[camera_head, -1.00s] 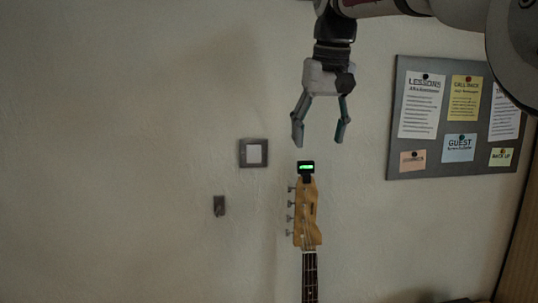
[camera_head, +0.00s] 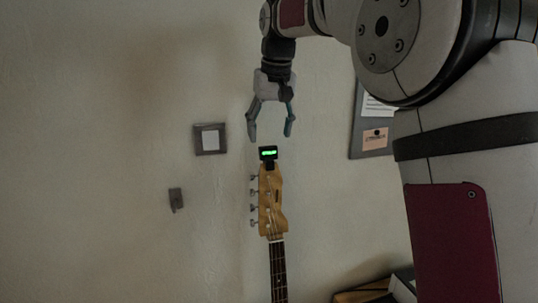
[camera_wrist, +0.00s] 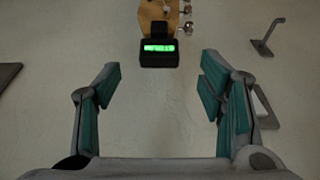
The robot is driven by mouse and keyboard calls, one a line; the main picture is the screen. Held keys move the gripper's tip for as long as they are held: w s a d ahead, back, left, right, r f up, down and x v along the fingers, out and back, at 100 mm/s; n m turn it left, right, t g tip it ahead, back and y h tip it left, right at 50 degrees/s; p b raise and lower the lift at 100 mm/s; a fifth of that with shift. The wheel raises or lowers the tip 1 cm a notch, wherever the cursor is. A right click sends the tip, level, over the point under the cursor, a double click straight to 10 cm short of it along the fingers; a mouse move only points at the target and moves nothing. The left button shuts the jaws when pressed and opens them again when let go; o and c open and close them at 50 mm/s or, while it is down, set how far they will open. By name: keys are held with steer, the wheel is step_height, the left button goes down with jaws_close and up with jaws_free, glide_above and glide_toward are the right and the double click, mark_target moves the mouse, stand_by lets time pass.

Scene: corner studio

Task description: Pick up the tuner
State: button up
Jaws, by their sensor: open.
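The tuner (camera_head: 268,153) is a small black clip-on box with a lit green display. It sits on the top end of the bass guitar's wooden headstock (camera_head: 271,200). My gripper (camera_head: 270,137) is open and empty, pointing down just above the tuner in the head view. In the wrist view the tuner (camera_wrist: 159,52) shows at the top, roughly centred between my open fingers (camera_wrist: 160,95) but beyond their tips. The headstock (camera_wrist: 160,15) is cut off by the top edge there.
A light switch (camera_head: 210,139) and an empty wall hook (camera_head: 176,199) are on the wall left of the headstock. Some objects (camera_head: 375,292) stand low at right. The wall around the tuner is clear.

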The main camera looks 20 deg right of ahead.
mark_target(268, 147)
steer(key=shift+p+x, duration=1)
steer(key=shift+x, duration=1.8)
steer(key=shift+w, duration=0.2)
steer(key=c, duration=1.1)
